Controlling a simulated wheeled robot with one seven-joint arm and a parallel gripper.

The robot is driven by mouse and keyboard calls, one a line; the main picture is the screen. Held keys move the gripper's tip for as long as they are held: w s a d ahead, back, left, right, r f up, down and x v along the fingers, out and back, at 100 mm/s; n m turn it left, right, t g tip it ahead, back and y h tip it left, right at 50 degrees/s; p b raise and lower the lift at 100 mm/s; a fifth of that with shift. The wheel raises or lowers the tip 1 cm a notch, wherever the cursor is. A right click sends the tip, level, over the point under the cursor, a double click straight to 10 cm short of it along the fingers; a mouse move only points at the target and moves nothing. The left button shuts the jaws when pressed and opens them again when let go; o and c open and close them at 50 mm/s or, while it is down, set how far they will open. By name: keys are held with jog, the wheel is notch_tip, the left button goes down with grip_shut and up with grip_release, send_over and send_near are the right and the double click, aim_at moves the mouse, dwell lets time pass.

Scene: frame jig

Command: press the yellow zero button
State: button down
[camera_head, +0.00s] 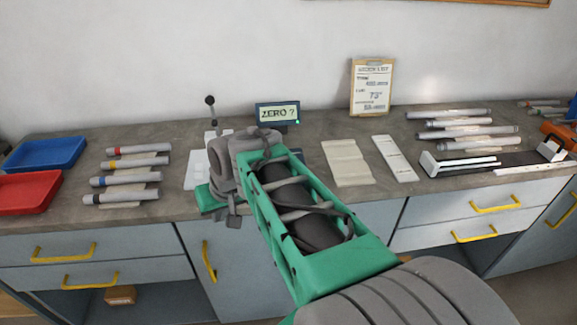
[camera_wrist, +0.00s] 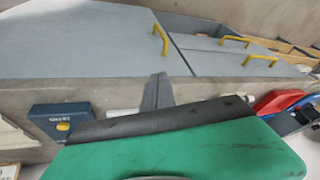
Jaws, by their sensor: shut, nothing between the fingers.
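The yellow button (camera_wrist: 63,126) sits on a dark blue box (camera_wrist: 48,115) with white lettering, seen on the worktop at the left of the wrist view. In the head view the button does not show; my arm covers that part of the worktop. My gripper (camera_head: 233,221) is low over the worktop's front edge in the head view. In the wrist view its grey fingers (camera_wrist: 158,88) are together and empty, to the right of the box and apart from the button. A small display (camera_head: 278,114) at the back reads "ZERO ?" with a green light.
Blue (camera_head: 45,154) and red (camera_head: 30,192) trays stand at the left, beside several banded tubes (camera_head: 130,175). Pale flat plates (camera_head: 347,162) lie right of my arm. More tubes (camera_head: 465,130) and a long black jig (camera_head: 490,160) lie farther right. A clipboard (camera_head: 371,88) leans on the wall.

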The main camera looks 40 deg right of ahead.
jog(key=w+d+r+m+t+p, duration=0.1)
jog(key=d+r+m+t+p, duration=0.1)
jog(key=d, duration=1)
jog(key=w+d+r+m+t+p, duration=0.1)
jog(key=d+r+m, duration=0.3)
jog(key=d, duration=0.9)
notch_tip(320, 180, up, 3)
jog(key=shift+w+f+t+h+p, duration=0.15)
jog(key=shift+t+h+p, duration=0.15)
jog(key=shift+t+p, duration=0.4)
notch_tip(320, 180, down, 9)
jog(key=b, duration=0.7)
jog(key=shift+a+r, duration=0.1)
jog(key=shift+r, duration=0.1)
jog(key=shift+f, duration=0.1)
jog(key=shift+f+b, duration=0.35)
